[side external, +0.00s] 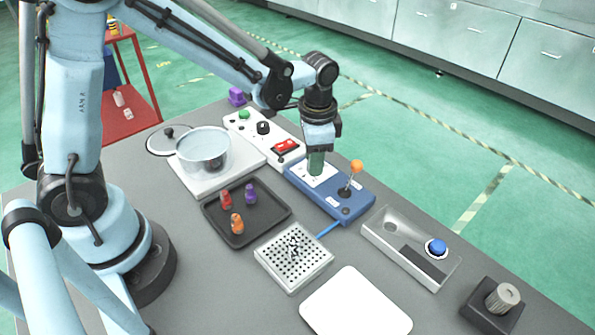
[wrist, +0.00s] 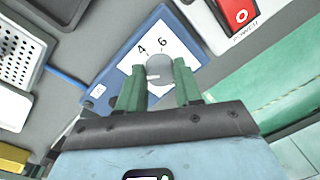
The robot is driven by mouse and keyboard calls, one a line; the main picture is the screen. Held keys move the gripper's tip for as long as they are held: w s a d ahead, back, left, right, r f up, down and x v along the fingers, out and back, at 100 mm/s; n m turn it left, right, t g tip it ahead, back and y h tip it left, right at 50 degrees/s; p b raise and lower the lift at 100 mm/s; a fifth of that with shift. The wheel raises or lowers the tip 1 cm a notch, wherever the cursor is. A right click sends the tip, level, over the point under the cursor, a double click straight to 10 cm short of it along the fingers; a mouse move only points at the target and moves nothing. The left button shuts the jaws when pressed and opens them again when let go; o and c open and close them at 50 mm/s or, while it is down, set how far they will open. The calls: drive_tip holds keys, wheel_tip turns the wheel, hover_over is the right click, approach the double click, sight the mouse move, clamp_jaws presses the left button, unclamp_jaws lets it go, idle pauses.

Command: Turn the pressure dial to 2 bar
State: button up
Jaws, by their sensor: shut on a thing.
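The pressure dial is a round grey knob (wrist: 160,66) on a white scale plate (wrist: 192,50) of a blue box (wrist: 105,84). In the wrist view the numbers 4 and 6 show beside the knob; no 2 is visible. A short white mark on the knob points left in that view, towards the left finger. My gripper (wrist: 159,70), with green fingers, is shut on the knob from both sides. In the side view my gripper (side external: 316,165) reaches down onto the white plate of the blue box (side external: 332,205), hiding the knob.
An orange-topped lever (side external: 356,166) stands close beside my gripper on the same box. A white switch panel (side external: 272,138) lies behind left, a grey box with a blue button (side external: 436,247) to the right. A perforated block (side external: 280,262) and dark tray (side external: 262,222) are in front.

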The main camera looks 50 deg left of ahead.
idle(0.4)
drive_tip(key=o, duration=1)
drive_tip(key=shift+o, duration=0.2)
wheel_tip(320, 180, up, 12)
drive_tip(key=shift+s+d, duration=0.2)
drive_tip(key=shift+d, duration=0.1)
drive_tip(key=s+a+f+n+t, duration=0.1)
drive_tip(key=s+a+n+t, duration=0.4)
drive_tip(key=s, duration=0.4)
drive_tip(key=shift+s+f+n+t, duration=0.25)
drive_tip(key=shift+f+n+t, duration=0.1)
drive_tip(key=shift+n+t, duration=0.55)
